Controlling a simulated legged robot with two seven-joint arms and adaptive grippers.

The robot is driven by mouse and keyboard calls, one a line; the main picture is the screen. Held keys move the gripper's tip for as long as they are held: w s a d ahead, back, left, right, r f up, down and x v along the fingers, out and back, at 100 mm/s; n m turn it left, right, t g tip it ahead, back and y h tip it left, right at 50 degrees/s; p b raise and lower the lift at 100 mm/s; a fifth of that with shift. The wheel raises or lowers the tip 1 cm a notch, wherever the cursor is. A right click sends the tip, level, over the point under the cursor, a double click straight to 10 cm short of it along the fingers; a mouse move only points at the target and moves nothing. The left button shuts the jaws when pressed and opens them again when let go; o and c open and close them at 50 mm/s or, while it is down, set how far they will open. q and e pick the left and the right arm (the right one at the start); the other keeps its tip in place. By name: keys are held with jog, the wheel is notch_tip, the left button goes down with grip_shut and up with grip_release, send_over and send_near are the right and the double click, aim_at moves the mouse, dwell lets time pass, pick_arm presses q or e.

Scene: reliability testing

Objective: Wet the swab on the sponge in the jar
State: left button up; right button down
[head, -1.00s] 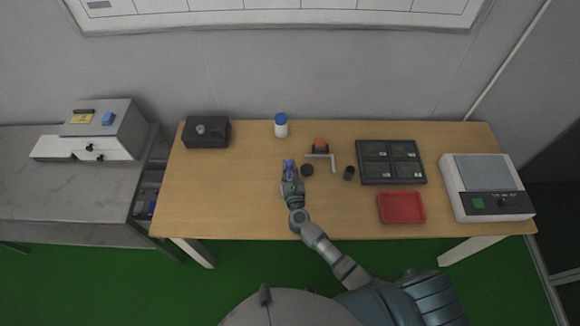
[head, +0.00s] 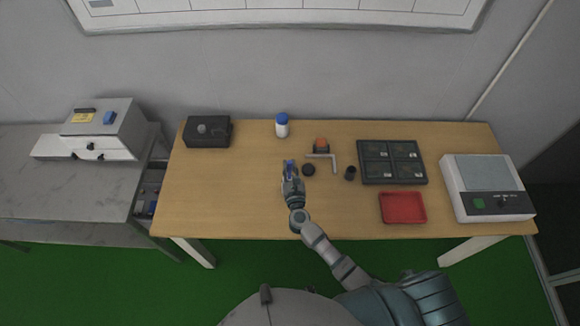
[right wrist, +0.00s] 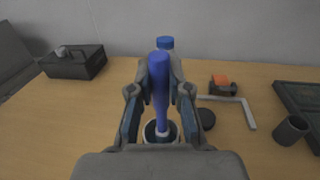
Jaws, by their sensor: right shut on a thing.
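My right gripper (head: 290,172) is shut on the blue-handled swab (right wrist: 159,85), left of the table's middle. In the right wrist view the swab stands roughly upright between the fingers (right wrist: 160,112). Its lower end has a white part. Below it shows a round dark opening with a pale rim (right wrist: 147,136), which looks like the jar. The swab's lower end overlaps this opening; I cannot tell whether it touches the sponge, which I cannot make out. In the head view my gripper hides the jar. My left gripper is not in view.
A black disc (head: 308,170) lies just right of my gripper.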

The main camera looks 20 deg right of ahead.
jog(key=shift+a+r+p, duration=0.15)
jog(key=shift+r+p, duration=0.4)
jog(key=shift+r, duration=0.05)
jog(key=shift+a+r+p, duration=0.15)
jog(key=shift+r+p, duration=0.4)
jog(key=shift+r, duration=0.05)
jog(key=r+p, duration=0.4)
jog(key=shift+d+r, duration=0.2)
jog(key=shift+r, duration=0.1)
